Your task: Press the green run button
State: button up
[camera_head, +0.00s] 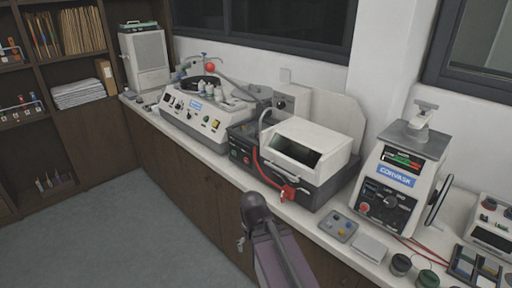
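The mounting press appears to be the white and grey machine (397,182) at the right of the counter, with a blue "CONVASK" label. Its front has a lit display (403,160) with red and green marks and a black control panel (385,201). A red button (364,207) shows at the panel's lower left. I cannot clearly make out a green run button on it at this size. My arm (268,240) rises from the bottom centre, in front of the counter and apart from the press.
A black machine with a white hood (308,143) and a red hose stands left of the press. A white polishing machine (195,112) is further left. The floor (130,235) at left is clear.

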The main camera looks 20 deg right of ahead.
dwell(0.3)
grip_shut()
dwell(1.4)
